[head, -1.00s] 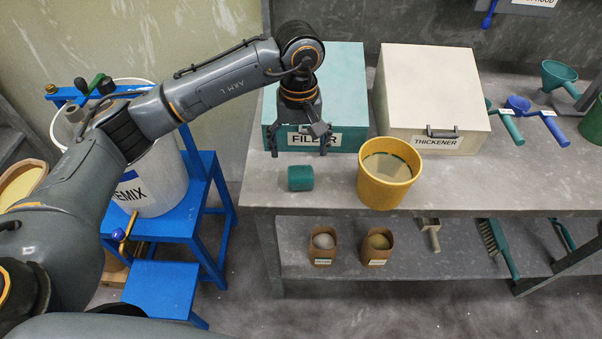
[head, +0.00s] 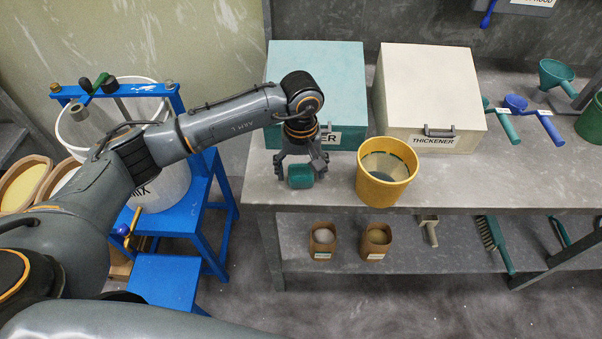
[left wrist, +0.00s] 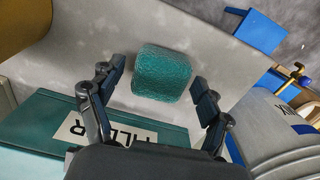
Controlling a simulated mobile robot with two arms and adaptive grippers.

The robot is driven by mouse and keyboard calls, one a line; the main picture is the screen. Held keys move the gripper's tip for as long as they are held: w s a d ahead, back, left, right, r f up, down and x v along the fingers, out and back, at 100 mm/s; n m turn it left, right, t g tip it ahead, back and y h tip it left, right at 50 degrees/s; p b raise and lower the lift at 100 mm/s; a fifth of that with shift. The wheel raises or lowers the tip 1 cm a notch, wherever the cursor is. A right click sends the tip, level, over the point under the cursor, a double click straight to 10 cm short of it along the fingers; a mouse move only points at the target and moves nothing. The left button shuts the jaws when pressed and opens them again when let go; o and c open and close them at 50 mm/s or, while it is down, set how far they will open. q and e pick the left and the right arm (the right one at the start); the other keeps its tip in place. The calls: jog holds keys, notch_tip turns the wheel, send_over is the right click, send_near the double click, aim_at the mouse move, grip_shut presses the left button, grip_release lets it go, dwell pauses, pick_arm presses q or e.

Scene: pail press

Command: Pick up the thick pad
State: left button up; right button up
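The thick pad is a short, dark green, rough-textured block (head: 301,176) lying on the grey bench near its front left edge. It also shows in the left wrist view (left wrist: 162,73), between and just beyond my two fingers. My left gripper (head: 298,178) points down over the pad in the head view. In the left wrist view my left gripper (left wrist: 162,80) is open, with a finger on each side of the pad and a visible gap at both sides. My right gripper is in neither view.
A yellow pail (head: 386,190) stands close to the right of the pad. The teal filler box (head: 320,80) is behind it, with the white thickener box (head: 425,80) to its right. A blue stand (head: 215,200) with a white drum is left of the bench.

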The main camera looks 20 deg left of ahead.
pick_arm(q)
jog(key=c, duration=0.9)
jog(key=shift+r, duration=0.2)
